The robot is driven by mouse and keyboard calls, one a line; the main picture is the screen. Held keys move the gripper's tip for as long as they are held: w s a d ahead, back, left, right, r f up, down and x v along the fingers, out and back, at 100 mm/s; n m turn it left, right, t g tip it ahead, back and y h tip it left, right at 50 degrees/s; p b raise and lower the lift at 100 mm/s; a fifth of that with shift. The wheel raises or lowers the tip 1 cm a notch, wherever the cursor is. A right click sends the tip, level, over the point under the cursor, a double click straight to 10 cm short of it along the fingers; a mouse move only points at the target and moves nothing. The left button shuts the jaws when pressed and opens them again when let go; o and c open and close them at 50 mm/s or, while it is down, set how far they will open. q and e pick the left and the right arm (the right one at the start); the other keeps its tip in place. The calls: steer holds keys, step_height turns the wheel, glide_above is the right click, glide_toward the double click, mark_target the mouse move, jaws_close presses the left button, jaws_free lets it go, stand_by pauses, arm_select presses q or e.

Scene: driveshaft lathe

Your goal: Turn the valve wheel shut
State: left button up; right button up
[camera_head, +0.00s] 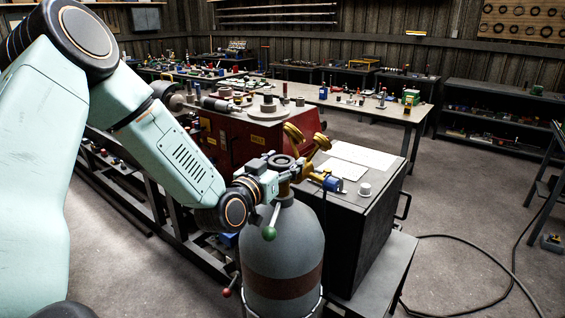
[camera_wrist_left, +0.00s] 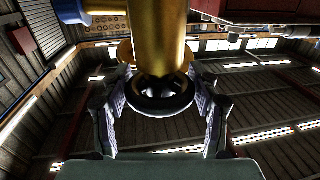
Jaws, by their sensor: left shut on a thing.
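The dark valve wheel (camera_head: 281,160) sits at the top of a grey gas cylinder (camera_head: 283,242) with a brown band, low in the middle of the head view. My left gripper (camera_head: 279,166) is at the wheel. In the left wrist view, the black round wheel (camera_wrist_left: 160,104) lies between the two fingers of my left gripper (camera_wrist_left: 160,93), which are shut on it from both sides. The brass valve body (camera_wrist_left: 157,35) rises beyond the wheel in that view. How much the wheel has turned cannot be told. My right gripper is not in view.
Brass gauges (camera_head: 293,133) and a blue fitting (camera_head: 332,183) stand close to the right of the wheel. A dark cabinet (camera_head: 352,235) with a light top is just right of the cylinder. A red machine (camera_head: 228,140) stands behind. A cable (camera_head: 480,247) lies on the open floor at right.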

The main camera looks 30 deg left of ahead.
arm_select(q)
steer(key=shift+r, duration=0.1)
